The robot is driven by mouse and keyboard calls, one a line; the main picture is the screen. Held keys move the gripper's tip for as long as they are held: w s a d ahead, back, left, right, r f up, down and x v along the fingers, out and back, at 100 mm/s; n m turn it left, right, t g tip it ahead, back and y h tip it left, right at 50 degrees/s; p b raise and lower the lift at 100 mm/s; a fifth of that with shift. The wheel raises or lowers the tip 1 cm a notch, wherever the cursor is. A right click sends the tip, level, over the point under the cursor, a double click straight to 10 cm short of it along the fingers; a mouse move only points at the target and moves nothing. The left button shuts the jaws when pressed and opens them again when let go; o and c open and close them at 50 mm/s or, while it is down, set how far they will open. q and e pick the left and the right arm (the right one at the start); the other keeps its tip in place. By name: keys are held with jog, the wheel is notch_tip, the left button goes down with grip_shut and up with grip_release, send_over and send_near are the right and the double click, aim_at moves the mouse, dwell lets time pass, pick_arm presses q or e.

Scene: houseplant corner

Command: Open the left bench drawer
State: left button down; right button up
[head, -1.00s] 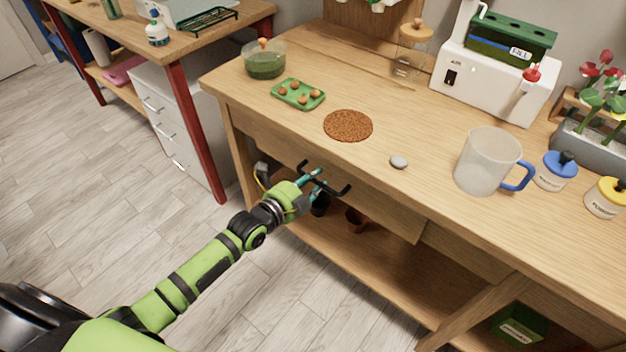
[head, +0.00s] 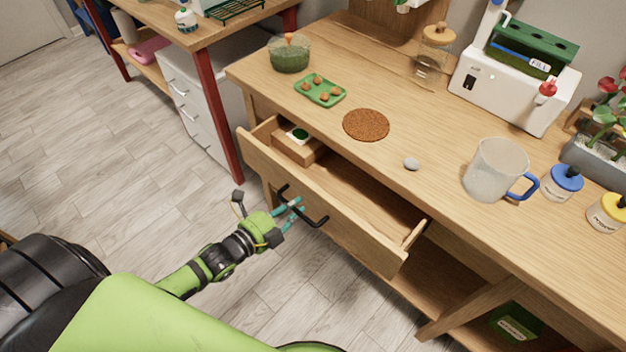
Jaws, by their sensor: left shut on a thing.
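The left bench drawer (head: 340,217) stands well out from the wooden bench, its inside showing. A small wooden box (head: 298,148) with a white and green thing in it sits at the drawer's left end. The rest of the drawer floor that shows is bare. A black bar handle (head: 314,220) is on the drawer front. My left gripper (head: 294,208) is at the handle, its teal fingers shut on the bar. My right gripper is not in view.
A white drawer cabinet (head: 200,100) stands to the left. Floor (head: 130,170) in front is clear.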

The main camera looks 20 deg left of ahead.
pick_arm(q)
jog(key=f+p+v, duration=0.2)
jog(key=p+v, duration=0.1)
jog(key=v, duration=0.9)
jog(key=shift+s+a+f, duration=0.2)
jog(key=shift+s+f, duration=0.05)
jog(key=shift+s, duration=0.15)
jog(key=c, duration=1.2)
grip_release()
jog(key=shift+o, duration=0.2)
jog(key=shift+s, duration=0.1)
jog(key=v, duration=1.2)
jog(key=shift+f, duration=0.1)
